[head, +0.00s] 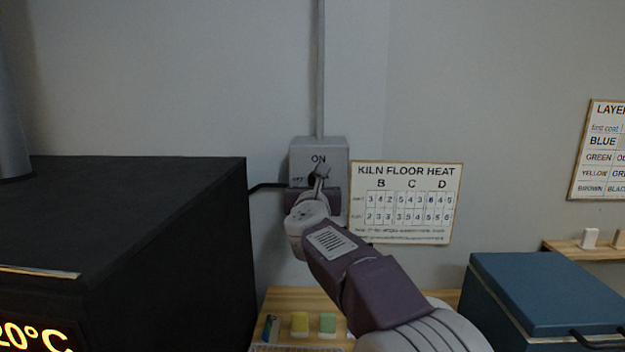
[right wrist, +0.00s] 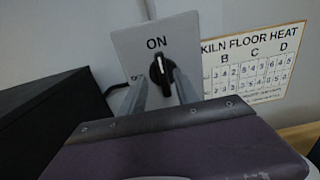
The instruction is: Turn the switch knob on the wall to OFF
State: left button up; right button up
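The grey switch box (head: 332,155) is on the wall, marked ON at the top and OFF at its left. In the right wrist view, its black knob (right wrist: 160,74) has a white pointer line standing upright towards ON. My right gripper (head: 320,174) is in front of the box and hides most of the knob in the head view. In the right wrist view, the two fingers of this gripper (right wrist: 159,84) are apart, one on each side of the knob. I cannot tell whether they touch it. My left gripper is not in view.
A black kiln (head: 165,215) with a lit display stands at the left. The KILN FLOOR HEAT chart (head: 407,203) hangs just right of the box. Below are a wooden shelf with small coloured blocks (head: 299,323) and a blue-lidded bin (head: 545,290) at the right.

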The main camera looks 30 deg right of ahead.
jog(key=x, duration=0.3)
jog(key=shift+w+d+p, duration=0.2)
jog(key=shift+d+p, duration=0.1)
jog(key=c, duration=0.4)
jog(key=shift+d, duration=0.1)
grip_shut()
